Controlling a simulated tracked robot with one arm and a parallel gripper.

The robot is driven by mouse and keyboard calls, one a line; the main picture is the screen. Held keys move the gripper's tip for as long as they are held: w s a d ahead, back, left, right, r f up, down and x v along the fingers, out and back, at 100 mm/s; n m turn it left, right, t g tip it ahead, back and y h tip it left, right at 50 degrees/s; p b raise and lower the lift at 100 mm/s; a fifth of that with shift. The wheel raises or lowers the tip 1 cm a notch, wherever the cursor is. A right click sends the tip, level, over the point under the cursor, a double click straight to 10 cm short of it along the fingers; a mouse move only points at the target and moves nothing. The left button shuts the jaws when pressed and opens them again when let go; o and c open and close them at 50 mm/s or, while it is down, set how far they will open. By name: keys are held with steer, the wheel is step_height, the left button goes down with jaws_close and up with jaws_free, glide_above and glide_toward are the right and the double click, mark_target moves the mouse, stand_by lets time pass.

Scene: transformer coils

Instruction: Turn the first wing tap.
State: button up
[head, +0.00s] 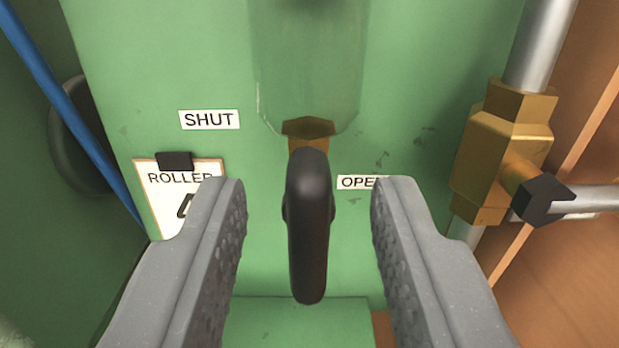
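A black wing tap handle (308,230) stands in the middle of the head view, seen nearly edge-on with its long side up and down. A brass fitting (308,128) shows behind its top, against the green panel. My gripper (308,235) is open, with one grey ridged finger on each side of the handle. Gaps show between the handle and both fingers, so neither appears to touch it. A SHUT label (209,119) is on the panel at upper left. An OPEN label (357,182) is to the right of the handle, partly hidden by the right finger.
A brass valve (502,150) with a black part and metal pipes stands at the right. A clipboard marked ROLLER (165,200) hangs at the left, partly behind the left finger. A blue cable (70,105) runs down the left side. A green ledge (290,325) lies below.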

steer(key=shift+w+f+p, duration=0.2)
steer(key=shift+w+p, duration=0.35)
steer(key=shift+p, duration=0.15)
